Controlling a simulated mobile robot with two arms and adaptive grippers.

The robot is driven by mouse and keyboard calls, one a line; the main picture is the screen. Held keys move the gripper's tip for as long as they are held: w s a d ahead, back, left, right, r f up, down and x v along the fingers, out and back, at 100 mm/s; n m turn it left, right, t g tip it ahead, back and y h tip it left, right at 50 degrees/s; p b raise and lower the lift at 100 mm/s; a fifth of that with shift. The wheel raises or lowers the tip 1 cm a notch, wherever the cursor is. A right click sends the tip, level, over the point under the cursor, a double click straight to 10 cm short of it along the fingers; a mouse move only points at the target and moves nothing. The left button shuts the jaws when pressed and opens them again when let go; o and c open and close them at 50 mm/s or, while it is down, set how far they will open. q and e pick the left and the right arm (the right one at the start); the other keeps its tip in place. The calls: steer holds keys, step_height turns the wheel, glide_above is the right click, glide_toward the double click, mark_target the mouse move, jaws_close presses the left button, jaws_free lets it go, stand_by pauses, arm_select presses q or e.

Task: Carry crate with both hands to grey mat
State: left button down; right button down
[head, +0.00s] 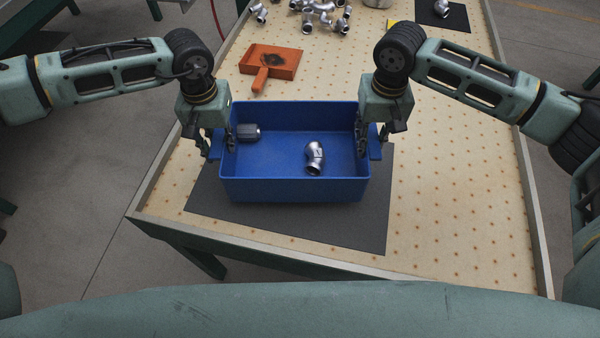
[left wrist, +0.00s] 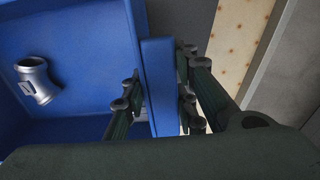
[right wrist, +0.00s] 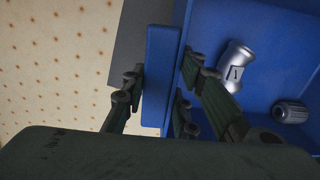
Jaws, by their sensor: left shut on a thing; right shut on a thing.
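The blue crate (head: 290,190) is over the grey mat (head: 300,225) near the table's front edge; I cannot tell if it touches the mat. It looks level. Inside lie a silver elbow fitting (head: 314,158) and a dark grey cylindrical fitting (head: 249,132). My left gripper (head: 221,145) is shut on the crate's left side handle; in the left wrist view its fingers straddle the blue handle (left wrist: 158,85). My right gripper (head: 369,145) is shut on the right side handle, which shows between the fingers in the right wrist view (right wrist: 160,75).
Several silver fittings (head: 320,14) lie at the table's far end, and one sits on a dark mat (head: 452,17) at the back right. The perforated table top (head: 455,190) is clear on the right.

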arm_select(q)
steer(key=shift+a+f, duration=0.1)
steer(key=shift+a, duration=0.35)
arm_select(e)
steer(key=shift+w+d, duration=0.1)
arm_select(q)
steer(key=shift+d+f, duration=0.1)
arm_select(e)
steer(key=shift+f, duration=0.1)
